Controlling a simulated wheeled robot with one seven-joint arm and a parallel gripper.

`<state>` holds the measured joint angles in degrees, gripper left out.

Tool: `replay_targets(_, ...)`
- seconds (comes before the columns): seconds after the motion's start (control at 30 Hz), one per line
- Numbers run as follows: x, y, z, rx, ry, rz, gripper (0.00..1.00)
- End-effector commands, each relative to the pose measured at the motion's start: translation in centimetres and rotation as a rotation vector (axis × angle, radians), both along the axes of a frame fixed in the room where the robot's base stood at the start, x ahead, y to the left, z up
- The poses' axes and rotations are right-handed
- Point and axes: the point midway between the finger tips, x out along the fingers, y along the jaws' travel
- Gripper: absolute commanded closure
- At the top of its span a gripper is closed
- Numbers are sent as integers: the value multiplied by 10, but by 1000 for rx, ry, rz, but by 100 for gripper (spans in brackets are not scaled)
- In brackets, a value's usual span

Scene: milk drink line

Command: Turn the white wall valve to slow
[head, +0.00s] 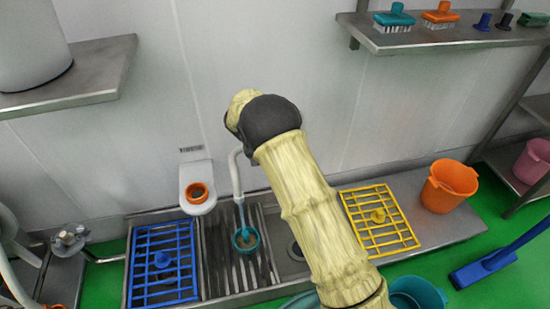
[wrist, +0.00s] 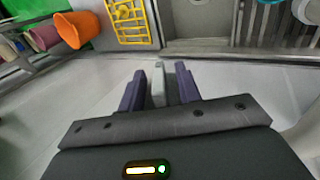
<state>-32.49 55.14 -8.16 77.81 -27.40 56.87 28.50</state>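My gripper (wrist: 160,70) shows in the wrist view with its two dark purple fingers apart. A narrow pale grey bar (wrist: 158,84) stands between the fingers, with gaps visible on both sides. It may be the valve's handle, but I cannot tell for sure. In the head view my arm reaches up to the white wall, and its black wrist joint hides the gripper. I cannot make out the white wall valve or its setting there. A white pipe (head: 236,172) comes down from behind my arm towards a teal cup-like piece (head: 246,240) over the sink.
A steel sink counter (head: 440,235) runs below, with a blue rack (head: 162,262), a yellow rack (head: 380,218) and an orange bucket (head: 449,186). A white wall fixture with an orange ring (head: 198,192) is left of the pipe. Shelves (head: 100,75) jut out at upper left and right.

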Motion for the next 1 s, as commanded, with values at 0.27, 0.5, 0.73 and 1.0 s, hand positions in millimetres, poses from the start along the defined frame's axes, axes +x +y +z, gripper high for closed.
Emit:
replay_targets(0.27, -4, 16, 30, 2, -2, 2, 66)
replay_targets(0.5, -10, 39, 72, 1, -3, 2, 66)
replay_targets(0.73, -17, 62, 112, 2, -3, 2, 66)
replay_targets(1.0, -23, 82, 146, 2, -2, 2, 66)
